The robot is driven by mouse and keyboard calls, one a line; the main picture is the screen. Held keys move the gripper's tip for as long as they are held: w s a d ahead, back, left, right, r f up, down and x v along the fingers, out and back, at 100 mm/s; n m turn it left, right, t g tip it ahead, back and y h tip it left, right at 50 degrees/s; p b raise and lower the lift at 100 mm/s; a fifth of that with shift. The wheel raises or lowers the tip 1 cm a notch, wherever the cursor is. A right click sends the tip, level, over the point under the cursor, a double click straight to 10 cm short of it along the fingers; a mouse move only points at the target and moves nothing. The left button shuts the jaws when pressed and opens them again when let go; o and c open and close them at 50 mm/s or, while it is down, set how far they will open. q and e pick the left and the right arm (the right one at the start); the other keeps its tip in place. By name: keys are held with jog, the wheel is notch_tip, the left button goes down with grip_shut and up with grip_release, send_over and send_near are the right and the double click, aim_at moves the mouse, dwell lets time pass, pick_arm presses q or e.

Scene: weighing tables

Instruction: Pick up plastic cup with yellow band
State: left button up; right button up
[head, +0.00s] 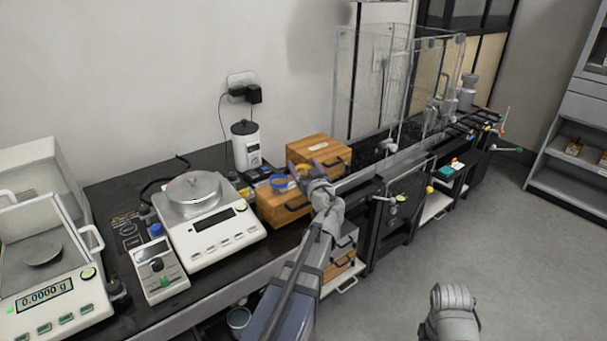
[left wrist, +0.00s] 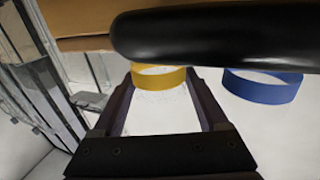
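The plastic cup with the yellow band (head: 303,171) is by the wooden boxes in the head view, partly hidden by my left gripper. In the left wrist view its yellow band (left wrist: 158,78) lies between the fingertips, and its clear body is hard to make out. My left gripper (head: 296,174) is open around this cup; its two fingers (left wrist: 162,85) stand apart beside the band. I cannot tell whether they touch it. A cup with a blue band (head: 280,183) stands close by, and its band (left wrist: 262,87) is outside the right-hand finger.
A wooden box (head: 318,155) with a black handle (left wrist: 215,38) stands right beside the cups. A balance (head: 212,235), a white bottle-like device (head: 246,146) and clear panels (head: 365,85) are near. The floor (head: 500,240) at right is clear.

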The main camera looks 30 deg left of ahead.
pick_arm(q)
jog(key=c, duration=0.9)
jog(key=shift+r, duration=0.1)
jog(key=shift+c, duration=0.2)
